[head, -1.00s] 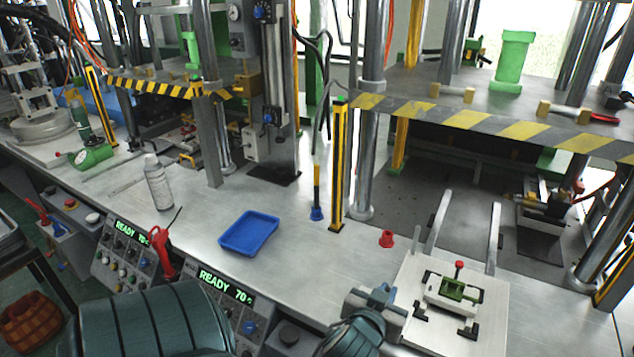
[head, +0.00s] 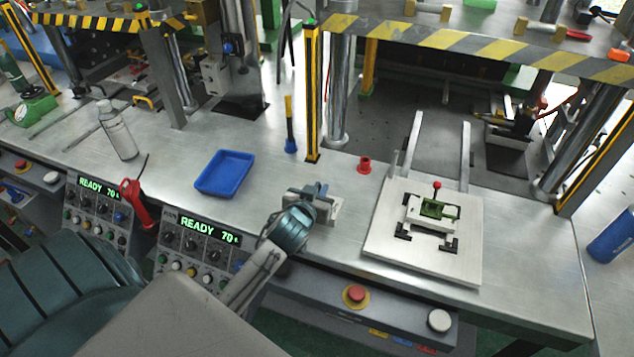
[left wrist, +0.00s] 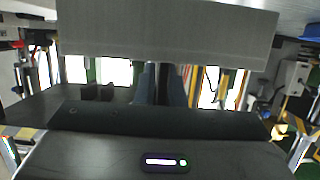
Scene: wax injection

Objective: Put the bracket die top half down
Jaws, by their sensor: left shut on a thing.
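My left gripper (head: 312,194) is over the bench, left of the square fixture plate, and shut on a grey block, the bracket die top half (head: 324,207). My gripper and wrist hide part of the block. I cannot tell whether its underside touches the bench. In the left wrist view the block shows as a wide flat grey slab (left wrist: 165,38) across the top, beyond the fingers (left wrist: 164,85). On the fixture plate (head: 385,245) sits a pale die part with a green piece (head: 434,210) and a red knob. My right gripper is not in view.
A blue tray (head: 224,174) lies left of my gripper, with bare bench between. A small red cup (head: 365,164) and a yellow-black post (head: 312,95) stand behind. Control panels (head: 205,250) with a red stop button (head: 356,294) line the bench front.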

